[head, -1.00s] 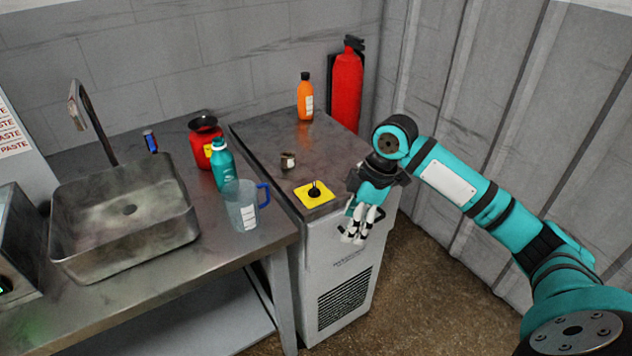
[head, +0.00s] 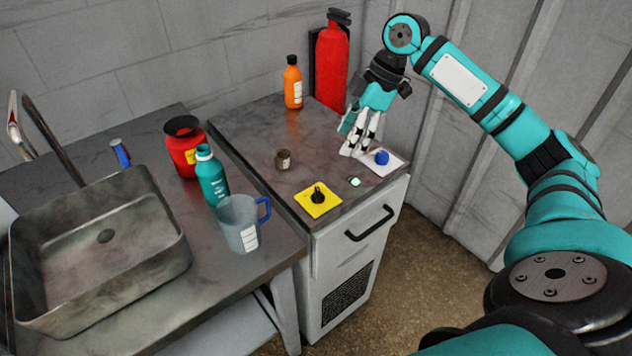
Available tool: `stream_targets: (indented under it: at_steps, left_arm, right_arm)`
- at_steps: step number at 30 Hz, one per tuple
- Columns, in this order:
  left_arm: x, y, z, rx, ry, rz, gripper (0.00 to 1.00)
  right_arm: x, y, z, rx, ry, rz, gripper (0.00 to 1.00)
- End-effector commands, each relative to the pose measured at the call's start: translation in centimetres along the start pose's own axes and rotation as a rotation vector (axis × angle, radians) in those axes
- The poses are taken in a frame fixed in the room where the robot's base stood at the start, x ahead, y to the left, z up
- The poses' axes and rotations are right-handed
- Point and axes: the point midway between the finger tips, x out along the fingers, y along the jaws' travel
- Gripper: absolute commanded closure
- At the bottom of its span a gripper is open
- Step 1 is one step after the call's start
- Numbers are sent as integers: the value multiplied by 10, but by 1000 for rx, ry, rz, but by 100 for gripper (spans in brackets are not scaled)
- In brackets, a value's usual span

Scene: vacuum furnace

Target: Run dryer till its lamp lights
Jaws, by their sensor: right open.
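The dryer appears to be the grey metal cabinet (head: 248,120) with a dark handle (head: 370,223) and a vent grille on its front. On its top front edge are a yellow plate with a black toggle switch (head: 318,194), a small round lamp (head: 355,182) and a white plate with a blue knob or button (head: 381,157). The lamp looks bright pale green. My right gripper (head: 356,146) is open and empty, fingers pointing down, just left of and behind the blue knob. I cannot tell whether it touches the top. My left gripper is not in view.
A red fire extinguisher (head: 331,62) is behind. On the left bench are a sink (head: 100,290), red tub (head: 184,148), teal bottle (head: 210,175) and clear jug (head: 238,222).

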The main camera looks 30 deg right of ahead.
Motion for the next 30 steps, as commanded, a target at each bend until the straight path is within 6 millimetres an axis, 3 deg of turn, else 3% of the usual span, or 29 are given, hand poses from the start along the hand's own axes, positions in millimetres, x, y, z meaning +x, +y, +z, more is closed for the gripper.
stream_targets:
  at_steps: [3,8,13,18,24,30]
  left_arm:
    - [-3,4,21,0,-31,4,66]
    - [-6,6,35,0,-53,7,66]
    - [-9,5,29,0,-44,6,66]
    - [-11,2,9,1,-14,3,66]
    - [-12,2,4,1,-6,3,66]
    - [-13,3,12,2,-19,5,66]
  right_arm:
    - [25,-1,0,0,-1,-6,38]
    - [60,-1,0,-1,-1,-5,38]
    - [98,-2,0,-1,-1,-5,38]
    - [129,-2,0,-1,0,-4,38]
    - [151,-1,-1,-1,1,0,38]
    - [157,-1,0,-1,-1,0,38]
